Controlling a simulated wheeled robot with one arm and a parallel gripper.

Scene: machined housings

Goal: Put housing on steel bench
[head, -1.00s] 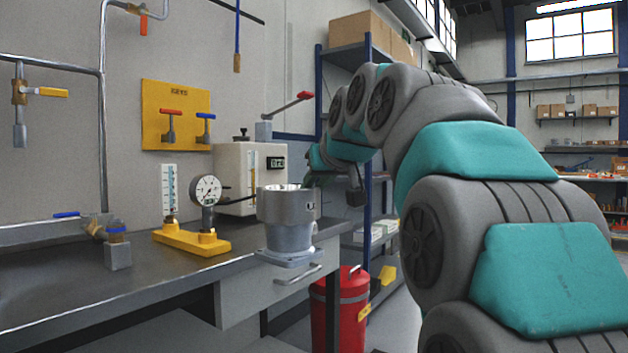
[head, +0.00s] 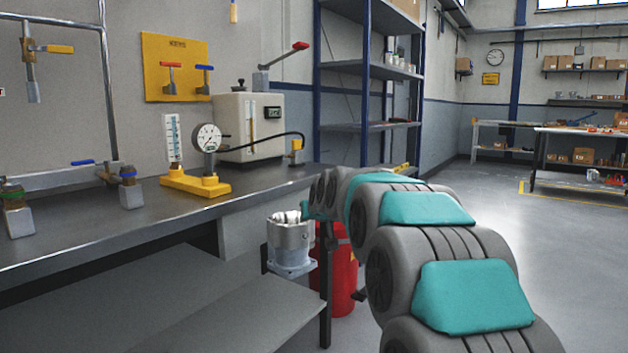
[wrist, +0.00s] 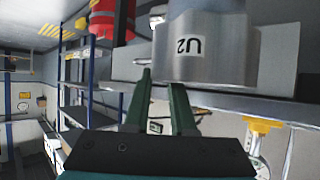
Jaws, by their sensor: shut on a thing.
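The housing (head: 290,245) is a silver, round-bodied metal part with a flange at its base. It hangs upright in front of the bench's edge, with its rim below the top's level in the picture. My gripper (head: 306,211) is shut on its right side, its fingers mostly hidden in the head view. In the wrist view the housing (wrist: 205,50) appears upside down with a "U2" label, and the fingertips (wrist: 163,80) reach its near side. The grey metal bench (head: 100,238) runs along the wall at left.
On the bench are a yellow-based gauge stand (head: 195,186), a cream instrument box (head: 248,125) and valve fittings (head: 131,190). Bare top lies along the front edge. A lower shelf (head: 240,315) is empty. Floor at right is open.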

